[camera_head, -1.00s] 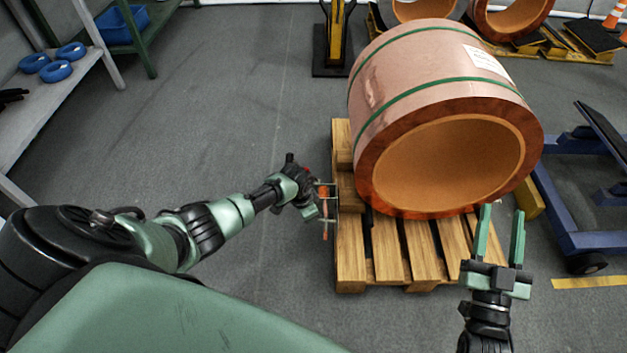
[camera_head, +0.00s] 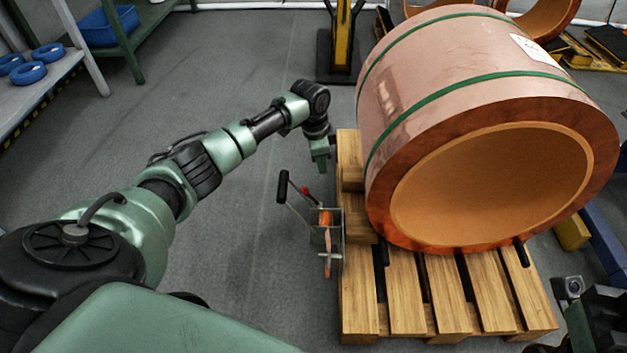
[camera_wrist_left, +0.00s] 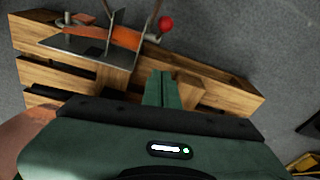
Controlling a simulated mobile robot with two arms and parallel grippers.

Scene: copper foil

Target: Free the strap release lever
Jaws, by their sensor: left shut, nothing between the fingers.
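The strap release lever is a thin bar with a black handle (camera_head: 283,187) that sticks out to the upper left of a grey metal ratchet bracket (camera_head: 330,250) at the pallet's left side. A red knob (camera_head: 305,190) is close to it, and an orange strap (camera_head: 327,220) runs through the bracket. In the left wrist view the red knob (camera_wrist_left: 165,23) and orange strap (camera_wrist_left: 105,37) show at the top. My left gripper (camera_head: 321,166) is shut and empty, just above and apart from the lever. My right gripper (camera_head: 590,315) is cut off at the lower right; its fingers cannot be made out.
A large copper foil coil (camera_head: 425,75) with green bands lies on a wooden pallet (camera_head: 405,290), right of the lever. The floor left of the pallet is clear.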

